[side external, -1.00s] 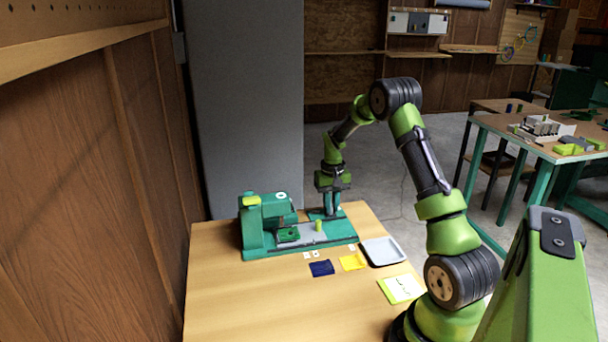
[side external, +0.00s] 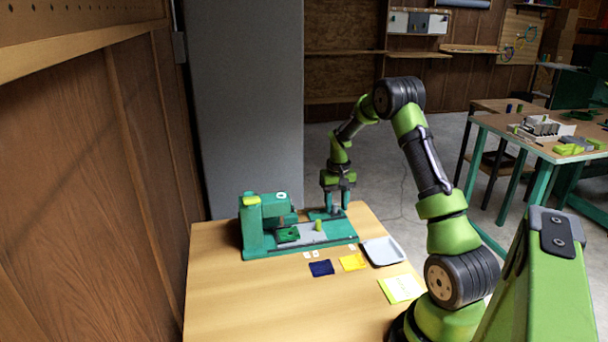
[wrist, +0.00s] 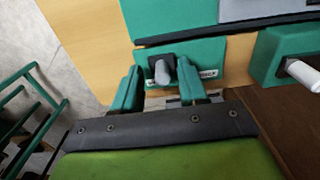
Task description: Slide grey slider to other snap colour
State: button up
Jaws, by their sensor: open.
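A small grey knob (wrist: 162,72), which looks like the grey slider, stands on a dark base on a green plate (wrist: 205,53) in the wrist view. A white label with dark print lies beside it, partly hidden. My gripper (wrist: 160,66) is open, with one green finger to the left of the knob and one to the right. No contact shows, and I cannot tell the height of the fingertips. In the side external view my gripper (side external: 338,211) points down at the far right end of the green machine (side external: 252,228); the knob is too small to make out there.
A grey plate (side external: 313,234) with a yellow-green post lies on the machine. A white knob (wrist: 303,74) sticks out of a green block at the right. The front left table is clear.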

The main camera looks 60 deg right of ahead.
jog(key=shift+r, duration=3.05)
jog(key=shift+r, duration=2)
